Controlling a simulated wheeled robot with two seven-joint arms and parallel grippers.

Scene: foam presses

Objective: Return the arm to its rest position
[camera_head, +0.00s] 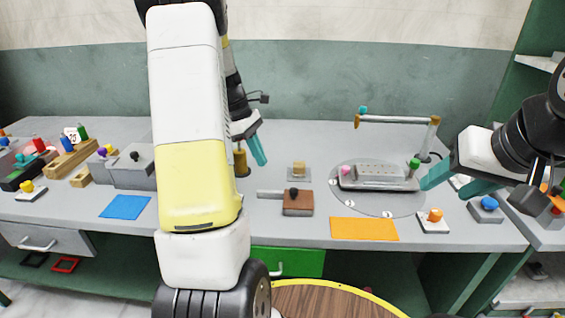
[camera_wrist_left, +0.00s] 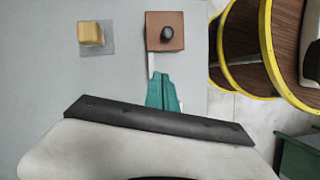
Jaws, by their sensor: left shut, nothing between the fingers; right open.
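My left arm stretches across the middle of the head view, its white and yellow link hiding part of the bench. My left gripper (camera_head: 262,160) is shut and empty over the grey bench (camera_head: 320,140), beside a brass post (camera_head: 240,162). Its teal fingers also show in the left wrist view (camera_wrist_left: 160,78), pointing toward a brown block with a dark knob (camera_wrist_left: 165,31). I cannot tell its exact height above the bench. My right gripper (camera_head: 445,187) is open at the right, its teal fingers near the right end of a grey press (camera_head: 378,184).
A yellow foam block (camera_head: 299,169) sits behind the brown block (camera_head: 298,203). The press has a raised handle bar (camera_head: 395,119). Blue (camera_head: 125,207) and orange (camera_head: 364,229) mats lie near the front edge. A round wooden top (camera_head: 335,300) with yellow rim stands in front.

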